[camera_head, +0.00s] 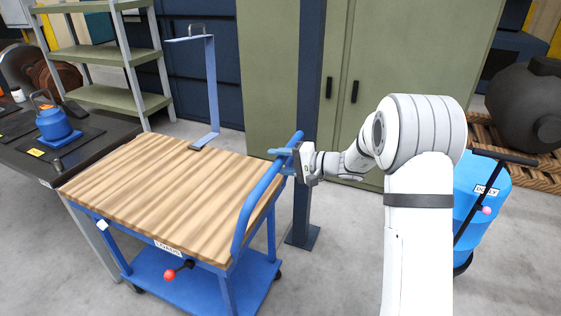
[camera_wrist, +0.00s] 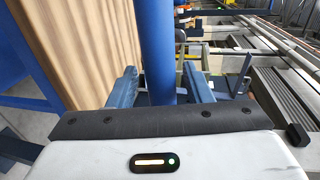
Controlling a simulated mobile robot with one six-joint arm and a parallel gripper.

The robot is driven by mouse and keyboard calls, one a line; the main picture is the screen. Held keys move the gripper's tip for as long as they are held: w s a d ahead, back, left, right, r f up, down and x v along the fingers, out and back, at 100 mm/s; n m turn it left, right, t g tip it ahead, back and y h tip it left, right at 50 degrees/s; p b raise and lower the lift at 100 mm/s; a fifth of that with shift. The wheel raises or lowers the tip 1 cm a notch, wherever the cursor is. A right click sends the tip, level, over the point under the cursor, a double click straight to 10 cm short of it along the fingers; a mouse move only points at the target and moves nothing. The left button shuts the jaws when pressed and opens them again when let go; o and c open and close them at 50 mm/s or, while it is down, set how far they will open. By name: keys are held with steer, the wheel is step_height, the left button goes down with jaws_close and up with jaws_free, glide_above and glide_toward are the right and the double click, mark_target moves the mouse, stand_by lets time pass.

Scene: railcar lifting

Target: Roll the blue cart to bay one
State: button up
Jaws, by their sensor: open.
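The blue cart has a striped wooden top (camera_head: 165,190), a blue lower shelf (camera_head: 190,285) and a curved blue push handle (camera_head: 258,198) on its right side. A "LOADS" label and a lever with a red knob (camera_head: 170,274) are on its front edge. My gripper (camera_head: 281,152) is at the upper part of the handle. In the wrist view the handle's blue bar (camera_wrist: 157,50) runs between the two fingers of my gripper (camera_wrist: 160,90), which are apart. Whether either finger touches the bar, I cannot tell. No bay one marking is readable.
A dark bench (camera_head: 30,150) with a blue kettle (camera_head: 53,122) stands at the left. A blue post (camera_head: 305,130) stands just behind the handle, before green cabinets (camera_head: 385,60). Grey floor (camera_head: 330,285) is open in front.

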steer(key=shift+c, duration=0.4)
jaws_close()
